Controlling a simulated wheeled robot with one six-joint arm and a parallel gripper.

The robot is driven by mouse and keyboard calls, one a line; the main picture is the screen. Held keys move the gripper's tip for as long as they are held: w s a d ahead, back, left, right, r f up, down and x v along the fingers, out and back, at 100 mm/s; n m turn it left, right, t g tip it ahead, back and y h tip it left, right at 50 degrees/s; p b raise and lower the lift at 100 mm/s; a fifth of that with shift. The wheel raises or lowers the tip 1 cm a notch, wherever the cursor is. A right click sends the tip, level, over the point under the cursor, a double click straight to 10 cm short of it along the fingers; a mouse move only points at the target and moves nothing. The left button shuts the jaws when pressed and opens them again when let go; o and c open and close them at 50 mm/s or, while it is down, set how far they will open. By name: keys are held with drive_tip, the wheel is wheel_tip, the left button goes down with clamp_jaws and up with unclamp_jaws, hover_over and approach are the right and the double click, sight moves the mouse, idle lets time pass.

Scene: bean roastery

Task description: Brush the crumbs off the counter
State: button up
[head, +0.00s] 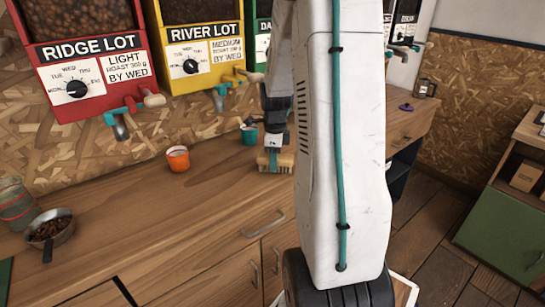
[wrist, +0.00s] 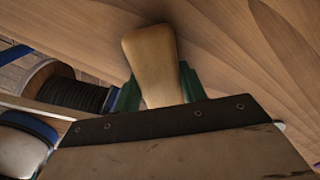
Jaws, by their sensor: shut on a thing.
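My gripper (head: 273,141) is low over the wooden counter (head: 190,205), near its back right part. It is shut on a hand brush (head: 276,161) with pale bristles, which hang down at or just above the counter top; I cannot tell whether they touch. In the wrist view the brush's wooden handle (wrist: 150,60) stands between the green fingers of my gripper (wrist: 156,82). I cannot make out any crumbs in either view. My white arm hides the counter's right part in the head view.
An orange cup (head: 178,158) stands left of the brush, and a teal cup (head: 249,135) just behind it. A pan of beans (head: 50,228) and a jar (head: 17,208) stand at the left. Bean dispensers (head: 90,75) hang above. The counter between pan and brush looks clear.

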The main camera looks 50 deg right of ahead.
drive_tip(key=shift+s+a+f, duration=0.15)
drive_tip(key=shift+s+a, duration=0.05)
drive_tip(key=shift+s, duration=0.6)
drive_tip(key=shift+c, duration=0.3)
drive_tip(key=shift+s+a, duration=0.25)
drive_tip(key=shift+s, duration=0.65)
drive_tip(key=shift+s+a, duration=0.2)
drive_tip(key=shift+s, duration=0.7)
drive_tip(key=shift+w+r, duration=0.1)
drive_tip(key=shift+r, duration=3.05)
drive_tip(key=shift+r, duration=1.45)
drive_tip(key=shift+d, duration=0.1)
